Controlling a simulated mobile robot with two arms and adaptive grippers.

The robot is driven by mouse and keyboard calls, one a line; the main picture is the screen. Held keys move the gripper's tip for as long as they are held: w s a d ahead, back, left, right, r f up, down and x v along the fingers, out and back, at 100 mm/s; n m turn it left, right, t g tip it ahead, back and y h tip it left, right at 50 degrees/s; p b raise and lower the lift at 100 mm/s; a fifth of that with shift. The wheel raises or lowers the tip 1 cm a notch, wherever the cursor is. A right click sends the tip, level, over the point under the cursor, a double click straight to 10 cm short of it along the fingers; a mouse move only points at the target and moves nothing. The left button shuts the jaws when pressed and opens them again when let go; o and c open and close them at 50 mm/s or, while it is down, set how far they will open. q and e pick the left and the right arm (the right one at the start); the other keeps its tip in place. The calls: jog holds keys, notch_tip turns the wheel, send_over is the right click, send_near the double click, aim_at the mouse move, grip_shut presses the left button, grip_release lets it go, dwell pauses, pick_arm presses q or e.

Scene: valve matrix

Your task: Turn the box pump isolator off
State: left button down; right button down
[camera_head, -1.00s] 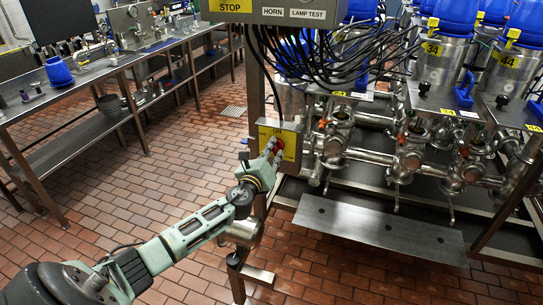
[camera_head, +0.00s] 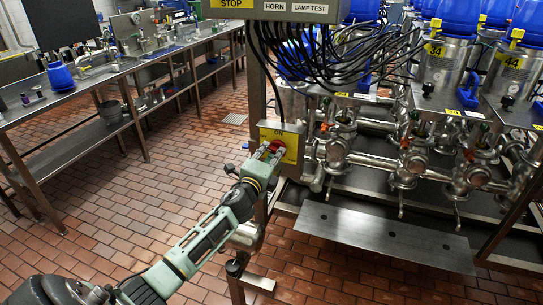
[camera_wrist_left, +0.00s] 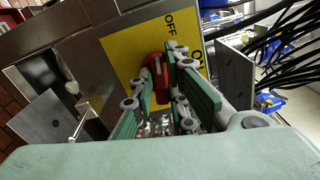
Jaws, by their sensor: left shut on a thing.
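The isolator is a grey box (camera_head: 298,133) with a yellow plate (camera_head: 291,153) on a post in the head view. Its red knob (camera_wrist_left: 158,76) shows in the left wrist view, in front of the yellow plate (camera_wrist_left: 122,52) marked OFF and ON. A white line shows on the knob. My left gripper (camera_head: 271,150) is at the box and shut on the red knob; its green fingers (camera_wrist_left: 160,100) stand on both sides of it. The fingers hide part of the knob and plate. My right gripper is not in view.
A control panel with a STOP label (camera_head: 233,4) hangs above the isolator, with black cables (camera_head: 315,60) below it. Steel pipes and valves (camera_head: 405,160) stand to the right. A steel bench (camera_head: 75,95) is at left. The tiled floor (camera_head: 185,175) between is clear.

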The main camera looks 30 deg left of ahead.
pick_arm(q)
jog(key=shift+f+n, duration=0.1)
jog(key=shift+n, duration=0.9)
jog(key=c, duration=1.7)
grip_release()
jog(key=v, duration=1.2)
